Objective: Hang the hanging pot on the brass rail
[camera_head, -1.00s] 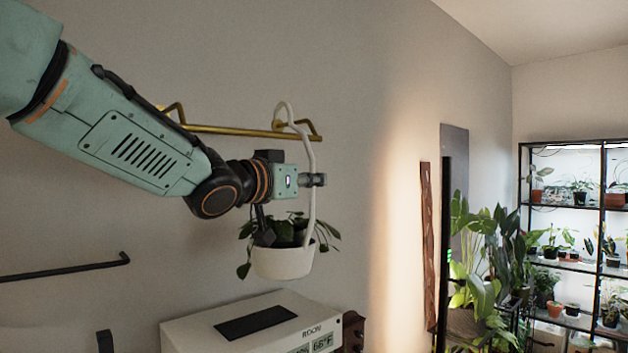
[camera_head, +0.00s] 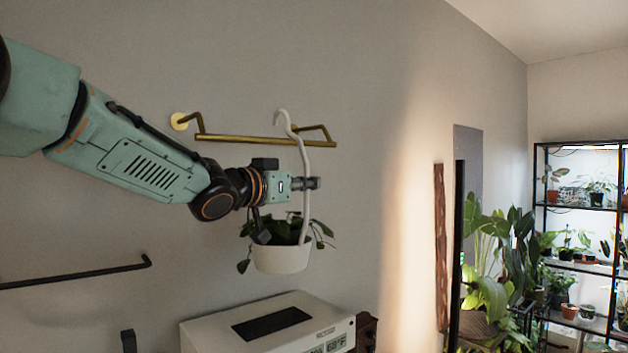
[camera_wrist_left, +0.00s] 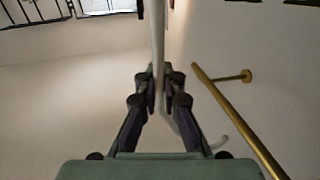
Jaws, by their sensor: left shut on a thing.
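The hanging pot (camera_head: 281,258) is white, with a leafy plant and a long white hanger (camera_head: 306,215) ending in a hook at the top. My left gripper (camera_head: 306,184) is shut on the hanger's stem, and the pot hangs upright below it. In the left wrist view, the fingers (camera_wrist_left: 158,88) pinch the stem (camera_wrist_left: 158,40). The brass rail (camera_head: 240,138) is fixed to the wall. In the head view the hook's top shows above the rail's right part; in the wrist view the rail (camera_wrist_left: 228,107) runs close beside the hook. I cannot tell whether they touch. My right gripper is out of view.
A white box with a display (camera_head: 270,325) stands below the pot. A dark wall bar (camera_head: 80,275) is at lower left. Tall plants (camera_head: 490,250) and a lit plant shelf (camera_head: 585,205) stand at the right. The wall around the rail is otherwise clear.

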